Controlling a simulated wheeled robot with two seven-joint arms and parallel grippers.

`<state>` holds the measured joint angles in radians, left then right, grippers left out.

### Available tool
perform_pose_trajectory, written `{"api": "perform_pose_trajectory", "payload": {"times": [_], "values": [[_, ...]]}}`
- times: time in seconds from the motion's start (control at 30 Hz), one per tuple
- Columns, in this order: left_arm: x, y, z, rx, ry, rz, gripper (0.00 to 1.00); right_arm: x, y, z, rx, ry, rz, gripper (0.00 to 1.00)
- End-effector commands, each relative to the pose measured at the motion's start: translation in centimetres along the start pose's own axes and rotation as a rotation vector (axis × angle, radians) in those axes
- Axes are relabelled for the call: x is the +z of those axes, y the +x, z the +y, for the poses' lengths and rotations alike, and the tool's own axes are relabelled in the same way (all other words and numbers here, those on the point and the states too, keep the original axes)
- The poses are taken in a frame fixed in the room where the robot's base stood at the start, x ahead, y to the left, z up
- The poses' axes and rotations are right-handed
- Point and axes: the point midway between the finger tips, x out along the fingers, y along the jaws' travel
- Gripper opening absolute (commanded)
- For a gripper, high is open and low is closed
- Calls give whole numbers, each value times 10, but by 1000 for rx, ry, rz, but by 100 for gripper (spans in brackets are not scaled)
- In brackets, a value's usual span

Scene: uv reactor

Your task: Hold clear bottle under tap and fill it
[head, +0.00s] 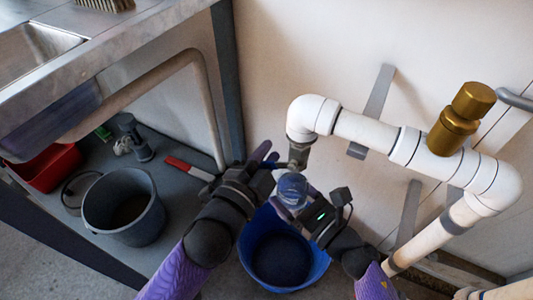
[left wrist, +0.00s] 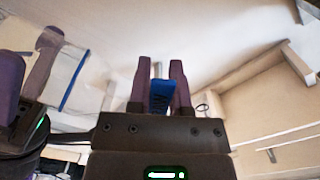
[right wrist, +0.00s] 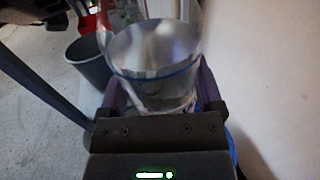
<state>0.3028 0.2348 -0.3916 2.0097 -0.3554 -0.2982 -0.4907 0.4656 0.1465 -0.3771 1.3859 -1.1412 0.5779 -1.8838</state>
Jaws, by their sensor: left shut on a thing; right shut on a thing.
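The clear bottle (head: 292,189) is under the metal tap (head: 299,152) at the lower end of the white pipe. My right gripper (head: 296,203) is shut around the bottle; the bottle also fills the middle of the right wrist view (right wrist: 152,60). A blue line crosses the bottle there; I cannot tell whether it is a water level or a band. My left gripper (head: 267,157) is beside the tap. In the left wrist view its fingers (left wrist: 160,80) are shut on a blue tap handle (left wrist: 159,97). Water flow cannot be made out.
A blue bucket (head: 316,266) stands on the floor below the bottle. A grey bucket (head: 106,231) and a red bin (head: 47,168) sit on the shelf under the sink (head: 30,53) at left. White piping (head: 365,130) with a brass fitting (head: 453,136) runs along the wall at right.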

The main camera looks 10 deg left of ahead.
Motion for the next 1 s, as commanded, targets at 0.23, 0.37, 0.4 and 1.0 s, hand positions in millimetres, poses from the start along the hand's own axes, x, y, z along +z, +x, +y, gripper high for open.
{"api": "perform_pose_trajectory", "payload": {"times": [0.23, 0.37, 0.4, 1.0], "values": [[0, 0, -6, 1, 97, -1, 0, 0, 0, 0, 0, 0, -1, 26], [-1, 0, -11, 2, 188, 0, 0, 0, 0, 0, 0, 0, -1, 26], [-1, 0, -13, 2, 219, 0, 0, 0, 0, 0, 0, 0, -1, 26], [-9, 0, -32, 2, 545, 0, 0, 0, 0, 0, 0, 0, -1, 26]]}}
